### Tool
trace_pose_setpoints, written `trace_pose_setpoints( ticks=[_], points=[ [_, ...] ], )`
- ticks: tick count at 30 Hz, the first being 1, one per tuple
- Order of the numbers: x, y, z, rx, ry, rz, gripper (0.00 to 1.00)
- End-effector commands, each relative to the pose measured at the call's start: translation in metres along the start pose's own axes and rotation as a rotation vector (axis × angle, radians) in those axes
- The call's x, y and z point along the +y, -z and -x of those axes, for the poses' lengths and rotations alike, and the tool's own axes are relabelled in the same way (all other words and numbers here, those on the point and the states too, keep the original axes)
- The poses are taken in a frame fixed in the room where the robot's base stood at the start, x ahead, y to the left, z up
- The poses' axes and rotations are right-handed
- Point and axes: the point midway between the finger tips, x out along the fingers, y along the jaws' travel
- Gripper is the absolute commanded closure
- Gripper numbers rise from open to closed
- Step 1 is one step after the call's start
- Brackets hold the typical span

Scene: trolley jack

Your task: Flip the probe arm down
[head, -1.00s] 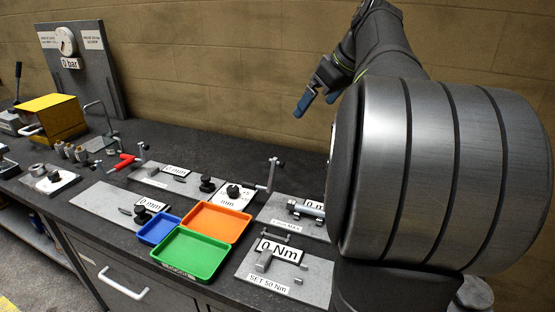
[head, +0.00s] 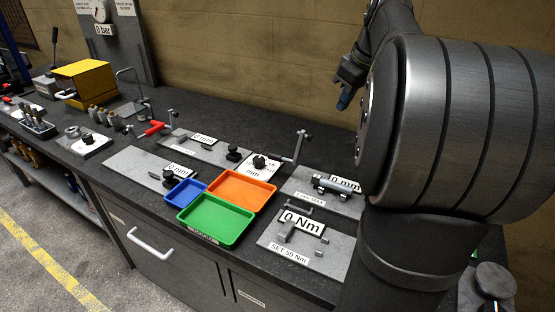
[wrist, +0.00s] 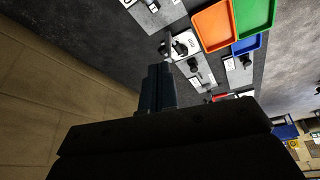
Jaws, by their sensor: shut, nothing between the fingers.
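What looks like the probe arm (head: 299,147) is a thin grey arm standing up with a dark knob at its top. It rises from a horizontal rod beside a white block (head: 263,165) with a black knob and a mm label. My gripper (head: 343,102) is up in the air to the right of the arm and apart from it, with its blue fingers pointing down. In the wrist view the shut fingers (wrist: 157,86) hold nothing. The white block (wrist: 184,45) shows just beyond them, and the fingertips partly cover the area around the probe arm there.
Orange (head: 240,188), green (head: 216,221) and blue (head: 186,193) trays lie in front of the block. A red-handled tool (head: 153,129) and a yellow box (head: 86,82) stand left. The bench's back strip is clear.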

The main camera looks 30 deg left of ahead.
Motion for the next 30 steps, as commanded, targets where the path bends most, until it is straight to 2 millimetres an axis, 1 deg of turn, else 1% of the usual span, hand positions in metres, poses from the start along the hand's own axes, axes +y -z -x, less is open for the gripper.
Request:
trace_pose_setpoints(
  ticks=[1, 3, 5, 6, 9, 15, 19, 23, 26, 30],
  points=[
    [-0.006, -0.002, -0.027, -0.070, 0.002, 0.039, 1.00],
    [-0.011, -0.007, -0.059, -0.169, -0.011, 0.100, 1.00],
    [-0.017, -0.012, -0.084, -0.251, -0.024, 0.159, 1.00],
    [-0.021, -0.015, -0.100, -0.305, -0.034, 0.202, 1.00],
    [-0.032, -0.022, -0.137, -0.434, -0.063, 0.325, 1.00],
    [-0.055, -0.030, -0.198, -0.666, -0.132, 0.625, 1.00],
    [-0.070, -0.027, -0.227, -0.783, -0.192, 0.853, 1.00],
    [-0.081, -0.009, -0.246, -0.858, -0.280, 1.096, 1.00],
    [-0.089, 0.014, -0.254, -0.889, -0.364, 1.286, 1.00],
    [-0.105, 0.050, -0.263, -0.910, -0.476, 1.540, 1.00]
  ],
)
